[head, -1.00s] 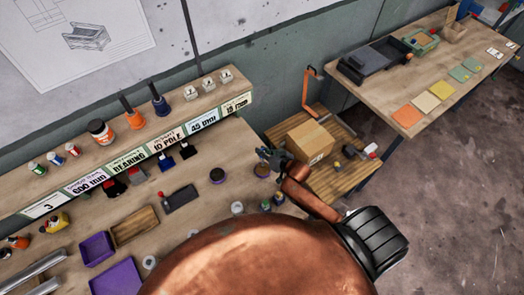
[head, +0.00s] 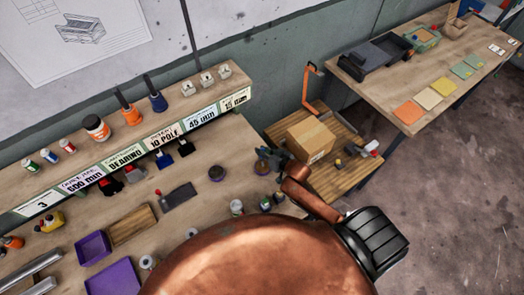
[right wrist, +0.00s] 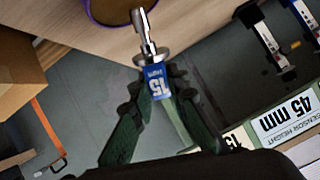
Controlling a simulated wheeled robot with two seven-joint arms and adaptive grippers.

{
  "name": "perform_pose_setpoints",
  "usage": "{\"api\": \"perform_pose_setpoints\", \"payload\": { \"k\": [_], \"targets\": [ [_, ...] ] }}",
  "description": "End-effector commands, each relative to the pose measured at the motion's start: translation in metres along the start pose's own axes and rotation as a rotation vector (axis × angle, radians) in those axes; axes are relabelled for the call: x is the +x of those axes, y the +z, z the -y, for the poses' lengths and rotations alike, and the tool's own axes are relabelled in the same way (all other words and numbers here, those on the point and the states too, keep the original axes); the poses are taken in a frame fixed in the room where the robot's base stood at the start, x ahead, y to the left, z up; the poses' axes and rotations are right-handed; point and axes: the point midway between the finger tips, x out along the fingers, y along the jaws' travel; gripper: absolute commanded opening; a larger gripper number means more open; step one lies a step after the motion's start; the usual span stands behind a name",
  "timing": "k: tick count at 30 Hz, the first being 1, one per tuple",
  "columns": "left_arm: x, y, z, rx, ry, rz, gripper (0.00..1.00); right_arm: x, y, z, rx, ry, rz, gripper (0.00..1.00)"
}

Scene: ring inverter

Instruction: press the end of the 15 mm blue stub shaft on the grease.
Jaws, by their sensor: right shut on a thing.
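My right gripper (right wrist: 157,88) is shut on the blue stub shaft (right wrist: 157,80), whose blue grip is marked 15. Its bare metal end points to the top of the right wrist view, overlapping the rim of a round purple dish (right wrist: 98,15). The dish holds brown grease (right wrist: 112,8); I cannot tell whether the shaft end touches it. In the head view my right gripper (head: 277,160) is beside this dish (head: 262,167), at the bench's right end. The shaft is too small to make out there. My left gripper is not in view.
A second round dish (head: 216,173) and a dark flat block (head: 178,195) lie to the left. A labelled shelf (head: 125,155) runs behind. A cardboard box (head: 311,139) stands on a side table at right. Purple trays (head: 93,248) sit at front left.

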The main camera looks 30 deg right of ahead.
Motion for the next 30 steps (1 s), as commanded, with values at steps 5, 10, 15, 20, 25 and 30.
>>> {"api": "perform_pose_setpoints", "payload": {
  "k": [5, 10, 15, 20, 25, 30],
  "targets": [
    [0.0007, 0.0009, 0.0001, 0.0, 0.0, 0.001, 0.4, 0.0006, 0.0006, -0.0002, 0.0, 0.0, -0.001, 0.0],
    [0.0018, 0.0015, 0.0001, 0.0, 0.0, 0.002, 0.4, 0.0016, 0.0021, -0.0007, 0.0, -0.001, -0.001, 0.0],
    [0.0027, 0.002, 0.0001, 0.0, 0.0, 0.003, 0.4, 0.0026, 0.0036, -0.0012, 0.0, -0.001, -0.001, 0.0],
    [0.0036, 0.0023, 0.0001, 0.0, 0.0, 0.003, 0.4, 0.0035, 0.0051, -0.0017, 0.0, -0.001, -0.001, 0.0],
    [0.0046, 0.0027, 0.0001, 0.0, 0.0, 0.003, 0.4, 0.0044, 0.0067, -0.0023, 0.0, -0.001, -0.001, 0.0],
    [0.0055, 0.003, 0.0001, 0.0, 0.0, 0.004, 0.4, 0.0054, 0.0083, -0.0029, 0.0, 0.0, -0.001, 0.0]
  ]
}}
